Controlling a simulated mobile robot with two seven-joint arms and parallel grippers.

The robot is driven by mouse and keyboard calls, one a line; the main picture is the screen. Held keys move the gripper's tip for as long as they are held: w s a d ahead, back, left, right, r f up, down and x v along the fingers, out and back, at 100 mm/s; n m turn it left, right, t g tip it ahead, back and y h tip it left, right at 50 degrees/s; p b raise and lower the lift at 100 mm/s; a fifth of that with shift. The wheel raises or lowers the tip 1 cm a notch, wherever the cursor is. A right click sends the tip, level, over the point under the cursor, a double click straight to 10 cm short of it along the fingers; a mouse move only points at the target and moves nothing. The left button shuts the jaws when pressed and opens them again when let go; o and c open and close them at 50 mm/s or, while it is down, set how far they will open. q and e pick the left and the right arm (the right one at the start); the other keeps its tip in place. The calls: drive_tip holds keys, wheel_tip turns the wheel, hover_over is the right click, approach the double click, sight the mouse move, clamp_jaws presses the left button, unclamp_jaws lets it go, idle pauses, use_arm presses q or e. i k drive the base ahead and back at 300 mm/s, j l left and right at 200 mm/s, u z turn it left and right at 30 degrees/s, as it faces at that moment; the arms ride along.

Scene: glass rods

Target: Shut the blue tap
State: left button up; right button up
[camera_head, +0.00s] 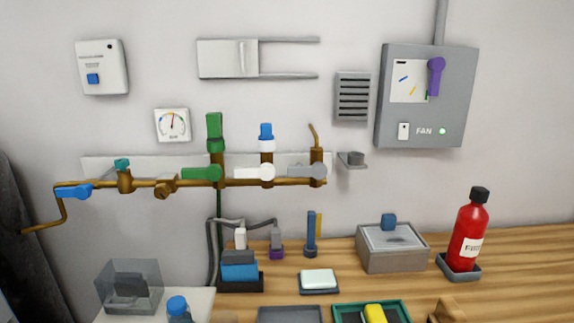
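A brown pipe (145,184) runs level along the wall. At its left end is a tap with a blue lever (74,191), which lies roughly level, in line with the pipe. Beyond it the pipe bends down into a spout (42,228). A white lever (254,172) sits under a blue-capped upright fitting (266,133) further right on the pipe. A green lever (202,173) and a grey lever (307,171) are on either side of it. Neither of my grippers is in view.
A clear box (129,287) stands on a white surface below the pipe's left part. A wooden bench (345,262) holds a red bottle (468,235), a grey lidded box (392,250) and small items. A dark shape fills the left edge. The wall around the blue lever is clear.

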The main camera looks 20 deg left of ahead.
sight(83, 191)
drive_tip(key=u, duration=1.7)
